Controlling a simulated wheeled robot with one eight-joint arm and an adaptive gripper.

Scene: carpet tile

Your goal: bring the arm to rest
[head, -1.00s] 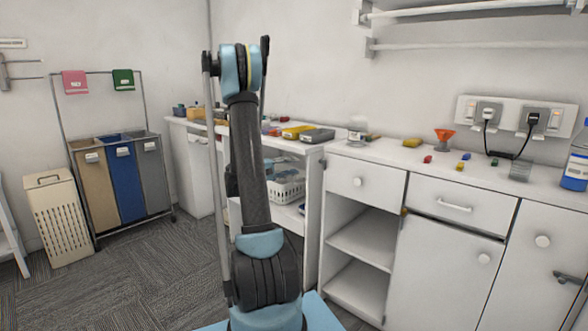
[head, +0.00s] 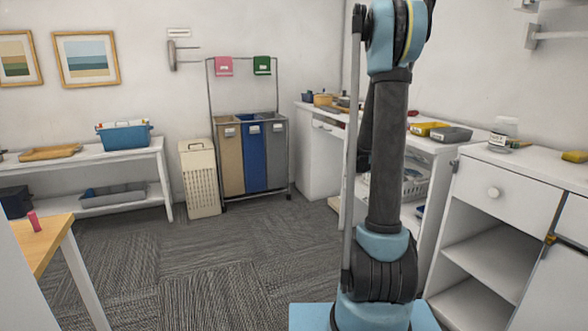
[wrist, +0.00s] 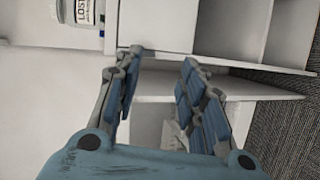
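My arm stands upright in the right half of the head view, with its upper end cut off at the top edge. My gripper is not visible in the head view. In the wrist view my gripper (wrist: 157,85) has its two blue-padded fingers spread apart, with nothing between them. White shelving and a cabinet show behind the fingers. The gripper does not appear to touch anything.
A white cabinet (head: 500,190) stands right of my arm, with a jar (head: 503,133) on top. A sorting bin rack (head: 285,150), a beige hamper (head: 199,178) and a white shelf table (head: 90,157) stand left. A wooden table (head: 42,243) is near left. The carpet between is clear.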

